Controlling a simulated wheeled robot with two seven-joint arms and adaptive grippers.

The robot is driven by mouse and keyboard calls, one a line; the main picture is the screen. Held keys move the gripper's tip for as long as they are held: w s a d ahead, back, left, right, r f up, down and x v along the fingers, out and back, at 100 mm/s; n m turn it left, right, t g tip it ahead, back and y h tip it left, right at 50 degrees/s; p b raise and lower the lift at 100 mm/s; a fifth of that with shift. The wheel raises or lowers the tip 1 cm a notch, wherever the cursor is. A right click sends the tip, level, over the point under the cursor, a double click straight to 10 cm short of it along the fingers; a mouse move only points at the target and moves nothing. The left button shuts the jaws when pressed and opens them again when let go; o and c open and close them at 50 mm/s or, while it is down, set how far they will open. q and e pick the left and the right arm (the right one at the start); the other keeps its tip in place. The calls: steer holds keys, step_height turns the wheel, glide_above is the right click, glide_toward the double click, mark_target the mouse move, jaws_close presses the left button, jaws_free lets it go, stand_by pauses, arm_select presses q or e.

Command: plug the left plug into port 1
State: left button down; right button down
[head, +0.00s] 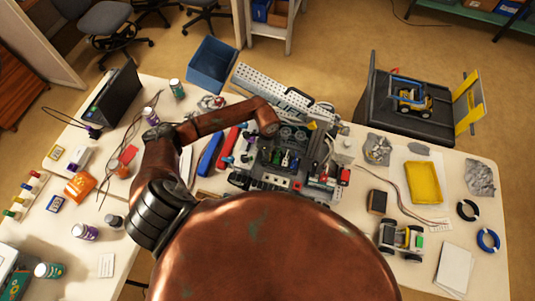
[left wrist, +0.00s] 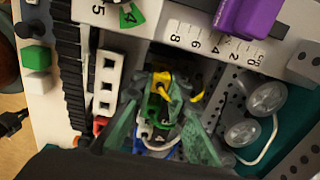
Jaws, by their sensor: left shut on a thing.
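My left gripper (head: 280,140) reaches down over the robot build on the table, its tips largely hidden in the head view. In the left wrist view its two greenish fingers (left wrist: 168,88) are shut on a small plug, mostly hidden between them, with a yellow piece at the tips. Green and black plug parts (left wrist: 157,112) with a white number 4 show between and behind the fingers. A white strip with dark square openings (left wrist: 105,82) lies left of the fingers, apart from them. I cannot tell which opening is port 1. My right gripper is not in view.
In the left wrist view, a white ruler strip (left wrist: 215,40), a purple part (left wrist: 250,14) and clear round domes (left wrist: 265,98) crowd the surroundings. In the head view, a long grey perforated beam (head: 270,88) lies behind. A yellow tray (head: 423,182) is at right.

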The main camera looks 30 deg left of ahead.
arm_select(q)
steer(key=shift+s+f, duration=0.1)
steer(key=shift+f, duration=0.25)
stand_by(0.7)
steer(key=c, duration=1.8)
jaws_free()
steer(key=shift+r, duration=0.15)
steer(key=shift+r+p, duration=2.4)
steer(key=shift+r, duration=0.55)
